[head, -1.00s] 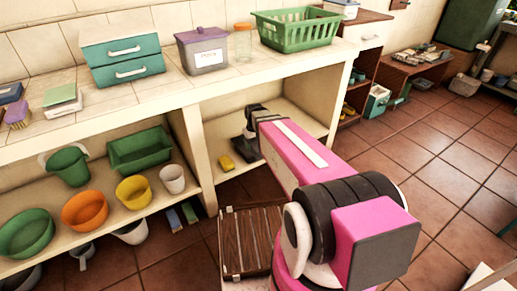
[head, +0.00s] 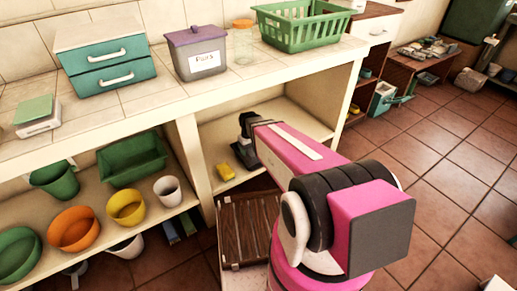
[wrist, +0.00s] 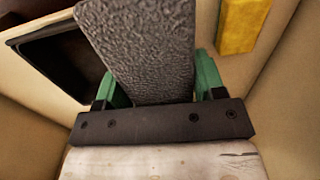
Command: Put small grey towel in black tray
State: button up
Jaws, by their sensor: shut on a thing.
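The grey towel (wrist: 145,45), with a rough, pebbled surface, fills the middle of the wrist view. My gripper (wrist: 158,85) is shut on it, with a green finger at each side. In the head view my arm reaches into the lower shelf under the counter and hides most of the gripper and towel.
A yellow sponge (wrist: 240,25) lies right of the towel; it also shows on the shelf in the head view (head: 225,172). The shelf's upright wall (head: 194,158) stands left of my arm. A slatted wooden crate (head: 245,230) is below.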

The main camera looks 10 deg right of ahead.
jog(key=w+d+f, duration=0.2)
jog(key=w, duration=0.1)
jog(key=w+d+f, duration=0.2)
jog(key=w, duration=0.1)
jog(key=w+d+f, duration=0.3)
jog(key=w, duration=0.1)
jog(key=shift+d, duration=0.1)
jog(key=shift+d+f, duration=0.1)
jog(key=shift+f, duration=1.9)
jog(key=shift+f, duration=0.15)
jog(key=o, duration=1)
notch_tip(320, 180, up, 12)
jog(key=s+r+m, duration=0.1)
jog(key=s+r, duration=0.2)
jog(key=s, duration=0.3)
jog(key=s+r+m, duration=0.2)
jog(key=s+r, duration=0.2)
jog(key=s, duration=0.2)
jog(key=s+r+m, duration=0.1)
jog(key=s+r, duration=0.3)
jog(key=s, duration=0.3)
jog(key=shift+a, duration=0.25)
